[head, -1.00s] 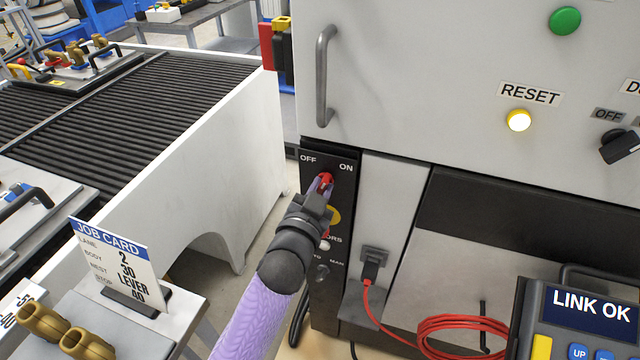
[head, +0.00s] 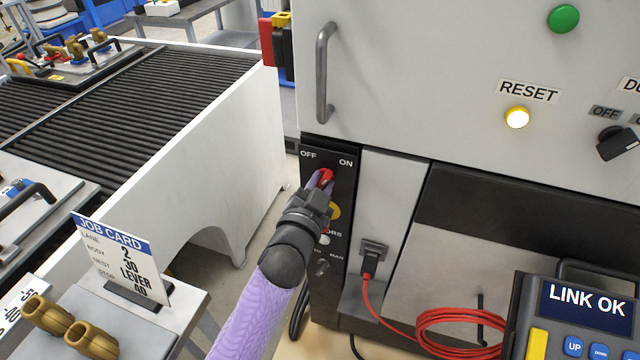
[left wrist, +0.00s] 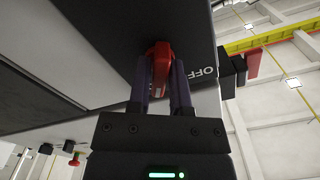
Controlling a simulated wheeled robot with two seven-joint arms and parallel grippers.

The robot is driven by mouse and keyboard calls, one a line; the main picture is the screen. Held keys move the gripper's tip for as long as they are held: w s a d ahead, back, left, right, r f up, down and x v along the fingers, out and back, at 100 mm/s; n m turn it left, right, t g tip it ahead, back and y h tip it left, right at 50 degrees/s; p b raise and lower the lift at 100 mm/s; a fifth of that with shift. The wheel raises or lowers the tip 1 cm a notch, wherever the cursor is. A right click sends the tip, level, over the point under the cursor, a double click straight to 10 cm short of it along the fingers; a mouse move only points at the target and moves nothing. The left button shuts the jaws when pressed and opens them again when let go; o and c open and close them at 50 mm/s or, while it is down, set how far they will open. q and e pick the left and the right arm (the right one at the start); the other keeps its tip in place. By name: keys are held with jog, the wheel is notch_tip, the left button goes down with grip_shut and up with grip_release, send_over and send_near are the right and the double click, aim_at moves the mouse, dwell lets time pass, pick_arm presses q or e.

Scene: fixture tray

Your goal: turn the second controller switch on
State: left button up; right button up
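A red switch handle (head: 326,176) stands out from the black control panel (head: 341,205), between and just below the OFF and ON labels. My left gripper (head: 320,181) reaches it from below, in front of the panel. In the left wrist view, the red handle (left wrist: 159,72) sits between the two dark fingers of my left gripper (left wrist: 160,85), which close on its sides. The gripper and wrist hide much of the panel's lettering and part of a yellow disc (head: 334,211). My right gripper is not in view.
Below are a small white button (head: 324,240) and an AUTO/MAN knob (head: 322,268). A plug with red cable (head: 368,277) is at the right. The cabinet handle (head: 325,75) sticks out above. The job card (head: 122,262) and roller conveyor (head: 130,130) are at the left.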

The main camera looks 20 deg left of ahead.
pick_arm(q)
jog(key=o, duration=0.3)
jog(key=shift+s, duration=0.1)
jog(key=s+p, duration=0.1)
jog(key=s, duration=0.8)
jog(key=shift+s+a, duration=0.15)
jog(key=shift+s, duration=0.25)
